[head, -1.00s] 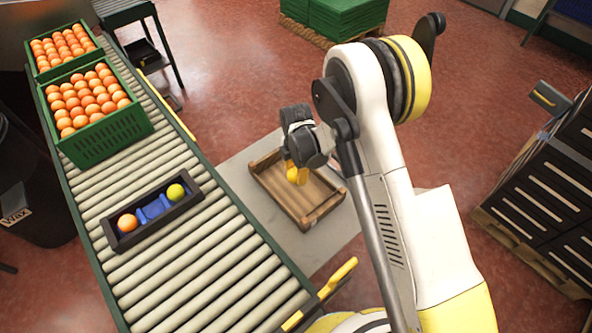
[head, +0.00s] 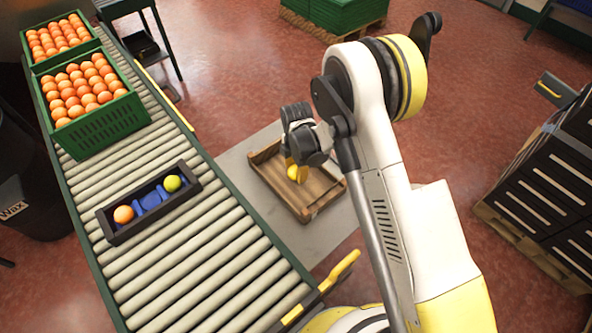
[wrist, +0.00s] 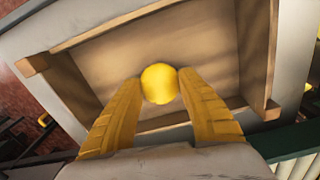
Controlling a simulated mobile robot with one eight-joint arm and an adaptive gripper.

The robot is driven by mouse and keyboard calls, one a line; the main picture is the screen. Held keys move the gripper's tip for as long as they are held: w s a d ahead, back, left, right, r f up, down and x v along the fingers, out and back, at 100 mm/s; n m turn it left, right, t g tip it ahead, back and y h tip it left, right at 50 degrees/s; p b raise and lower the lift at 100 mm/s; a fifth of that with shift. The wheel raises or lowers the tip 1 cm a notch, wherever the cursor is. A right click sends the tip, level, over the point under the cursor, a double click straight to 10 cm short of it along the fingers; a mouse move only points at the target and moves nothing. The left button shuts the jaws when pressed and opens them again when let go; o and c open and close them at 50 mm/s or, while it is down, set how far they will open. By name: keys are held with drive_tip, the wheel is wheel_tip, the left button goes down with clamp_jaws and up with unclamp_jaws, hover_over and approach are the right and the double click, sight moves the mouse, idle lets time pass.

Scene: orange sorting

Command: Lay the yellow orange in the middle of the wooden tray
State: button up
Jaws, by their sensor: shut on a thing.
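The yellow orange (wrist: 159,83) is between the two yellow fingertips of my gripper (wrist: 160,88) in the wrist view. My gripper (head: 297,172) is shut on it. In the head view the yellow orange (head: 293,173) shows just below the gripper, partly covered by a finger. The wooden tray (head: 322,207) lies below on a grey surface, and its floor (wrist: 115,58) fills much of the wrist view behind the orange. The gripper is over the tray, inside its walls as seen from the head. I cannot tell whether the orange touches the tray floor.
A roller conveyor (head: 222,262) runs along the left. On it sit a dark holder (head: 115,237) with an orange and a yellow-green fruit, and green crates (head: 100,132) full of oranges. Black stacked crates (head: 545,190) stand at the right. The tray looks otherwise empty.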

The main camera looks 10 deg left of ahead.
drive_tip(key=shift+f, duration=0.55)
idle(0.4)
drive_tip(key=o, duration=1.6)
drive_tip(key=shift+r+p, duration=1.8)
drive_tip(key=shift+r, duration=2.2)
